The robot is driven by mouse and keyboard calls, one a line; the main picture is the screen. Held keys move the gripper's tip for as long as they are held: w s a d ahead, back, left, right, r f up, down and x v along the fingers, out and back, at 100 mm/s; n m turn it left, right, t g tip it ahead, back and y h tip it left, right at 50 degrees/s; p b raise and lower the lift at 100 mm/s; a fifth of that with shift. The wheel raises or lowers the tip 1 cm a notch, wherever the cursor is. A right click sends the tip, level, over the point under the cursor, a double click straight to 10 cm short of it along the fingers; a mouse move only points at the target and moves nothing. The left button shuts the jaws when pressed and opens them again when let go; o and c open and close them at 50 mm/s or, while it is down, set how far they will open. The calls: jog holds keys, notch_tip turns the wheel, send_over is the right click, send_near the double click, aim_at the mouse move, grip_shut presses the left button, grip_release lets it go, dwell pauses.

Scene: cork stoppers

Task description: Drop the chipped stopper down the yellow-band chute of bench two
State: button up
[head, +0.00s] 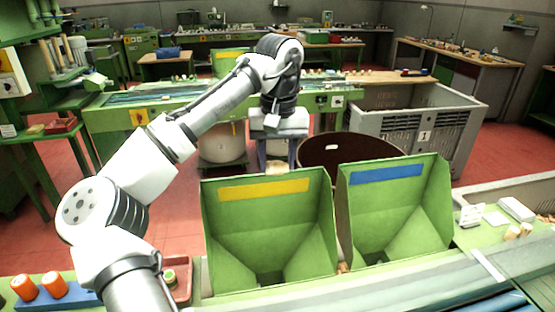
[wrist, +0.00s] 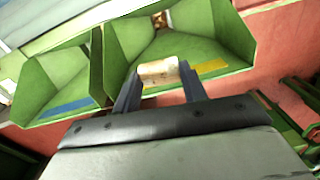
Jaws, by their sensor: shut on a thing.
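My gripper (head: 277,158) points down with its fingers shut on a pale cork stopper (head: 277,168). The stopper (wrist: 158,72) also shows between the fingertips in the wrist view; I cannot make out a chip clearly. The yellow-band chute (head: 262,222) is a green open-topped hopper with a yellow stripe inside its back wall. In the head view, the stopper appears just above that chute's back edge, apart from it. In the wrist view, the chute's opening (wrist: 180,48) lies beyond the stopper. No bench number is readable on this chute.
A blue-band chute (head: 395,215) stands close to its right. A dark round bin (head: 345,150) and a grey crate (head: 415,120) marked 1 stand behind. Orange-topped items (head: 40,287) are at the lower left. Several corks (head: 517,231) lie at right.

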notch_tip(320, 180, down, 6)
jog(key=b, duration=0.4)
jog(key=shift+b, duration=0.4)
jog(key=o, duration=1)
jog(key=shift+o, duration=0.2)
jog(key=shift+r, duration=0.15)
notch_tip(320, 180, up, 14)
jog(key=shift+d+f+p, duration=0.15)
jog(key=shift+p, duration=0.15)
